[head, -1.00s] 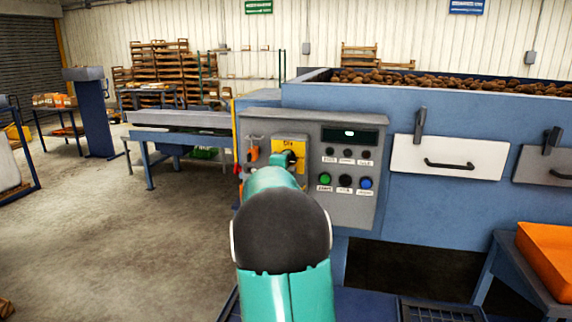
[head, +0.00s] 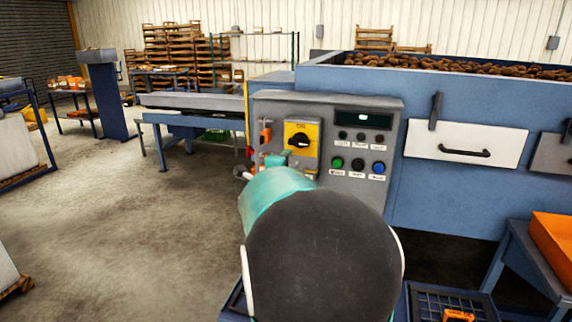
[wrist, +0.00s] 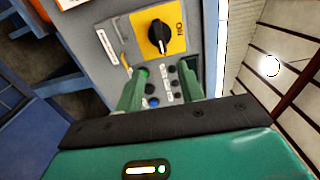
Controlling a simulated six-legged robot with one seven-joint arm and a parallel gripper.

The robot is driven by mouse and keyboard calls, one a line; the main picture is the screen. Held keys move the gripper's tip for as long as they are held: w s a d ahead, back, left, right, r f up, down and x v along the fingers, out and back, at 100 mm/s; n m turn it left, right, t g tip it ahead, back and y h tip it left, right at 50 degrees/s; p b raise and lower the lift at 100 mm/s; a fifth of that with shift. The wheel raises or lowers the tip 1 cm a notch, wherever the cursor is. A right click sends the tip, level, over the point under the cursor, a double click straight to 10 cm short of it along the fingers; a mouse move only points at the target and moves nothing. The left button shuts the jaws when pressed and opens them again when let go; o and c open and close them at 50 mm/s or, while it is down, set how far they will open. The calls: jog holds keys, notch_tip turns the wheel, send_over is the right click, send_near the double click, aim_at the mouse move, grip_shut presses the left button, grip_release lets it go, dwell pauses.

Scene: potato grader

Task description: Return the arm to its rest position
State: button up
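My teal arm reaches forward from the bottom middle of the head view, its dark round joint nearest the camera. In the wrist view my gripper (wrist: 160,88) shows two green fingers standing apart, with nothing held between them. It faces the grey control panel (head: 390,185). The yellow plate with the black rotary switch (head: 300,141) is in plain view; it also shows past the fingers in the wrist view (wrist: 158,37). In the head view the arm hides most of the gripper.
The blue grader hopper (head: 440,80) full of potatoes stands behind and right of the panel. A white drawer front (head: 440,147) is on its side. Open concrete floor (head: 110,220) lies left.

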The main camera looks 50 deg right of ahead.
dwell(0.5)
jog(key=w+a+n+t+y, duration=0.5)
jog(key=a+n, duration=0.2)
jog(key=a, duration=0.4)
jog(key=s+a+f+n+y, duration=0.1)
jog(key=s+a+n+y, duration=0.1)
jog(key=a+n+y, duration=0.65)
jog(key=s+a+f+n+y, duration=0.15)
jog(key=a+n, duration=0.35)
jog(key=a, duration=0.8)
jog(key=s+a+f+n+g, duration=0.3)
jog(key=s+a+f+n, duration=0.1)
jog(key=s, duration=0.4)
jog(key=s+a+f+n+g+y, duration=0.1)
jog(key=s+a+f+n+g, duration=0.2)
jog(key=s+a+n, duration=0.4)
jog(key=shift+s+f+y, duration=0.3)
jog(key=shift+s+f, duration=0.2)
jog(key=shift+s, duration=0.45)
